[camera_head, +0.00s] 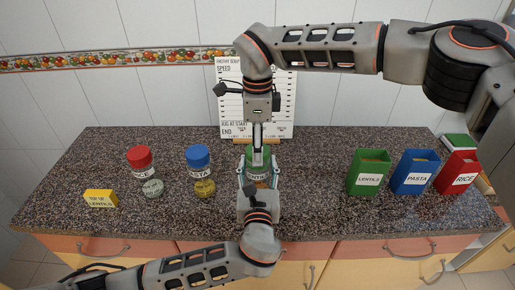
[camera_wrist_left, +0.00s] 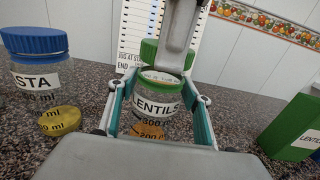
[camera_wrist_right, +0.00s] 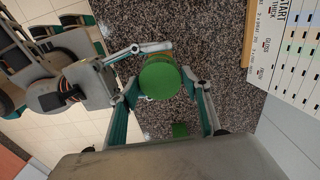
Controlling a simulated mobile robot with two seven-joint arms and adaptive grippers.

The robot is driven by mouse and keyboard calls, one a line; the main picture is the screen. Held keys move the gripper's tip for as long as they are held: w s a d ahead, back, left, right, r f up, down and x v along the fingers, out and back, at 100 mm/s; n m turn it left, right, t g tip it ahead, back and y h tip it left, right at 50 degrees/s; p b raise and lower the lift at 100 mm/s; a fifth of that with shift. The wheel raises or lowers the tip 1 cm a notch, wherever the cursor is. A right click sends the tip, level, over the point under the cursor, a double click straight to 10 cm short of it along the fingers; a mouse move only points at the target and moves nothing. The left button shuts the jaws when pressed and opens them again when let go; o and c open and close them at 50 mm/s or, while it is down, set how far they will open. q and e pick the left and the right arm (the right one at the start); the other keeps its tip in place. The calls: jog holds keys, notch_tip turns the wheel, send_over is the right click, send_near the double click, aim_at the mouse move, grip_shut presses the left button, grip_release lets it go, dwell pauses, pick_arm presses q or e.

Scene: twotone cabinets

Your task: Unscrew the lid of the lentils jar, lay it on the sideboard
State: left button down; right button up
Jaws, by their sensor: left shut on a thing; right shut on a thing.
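The lentils jar (camera_head: 257,174) is upright at the middle of the sideboard (camera_head: 310,215), with a LENTILS label (camera_wrist_left: 157,106) and orange contents. My left gripper (camera_head: 258,182) is shut around its body from the front; its fingers flank the jar in the left wrist view (camera_wrist_left: 160,110). The green lid (camera_wrist_right: 160,81) is between the fingertips of my right gripper (camera_wrist_right: 161,86), which reaches down from above and is shut on it. In the left wrist view, the green lid (camera_wrist_left: 150,52) shows above a clear band with small print. I cannot tell whether it is free of the jar.
Left stand a red-lidded jar (camera_head: 140,158), a blue-lidded pasta jar (camera_head: 198,157) and a yellow note block (camera_head: 101,198). Right stand green (camera_head: 369,172), blue (camera_head: 415,172) and red (camera_head: 458,172) boxes. A printed board (camera_head: 228,100) is behind. Bare counter lies either side of the lentils jar.

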jog(key=shift+r, duration=0.6)
jog(key=shift+r, duration=1.9)
pick_arm(q)
jog(key=c, duration=0.9)
grip_release()
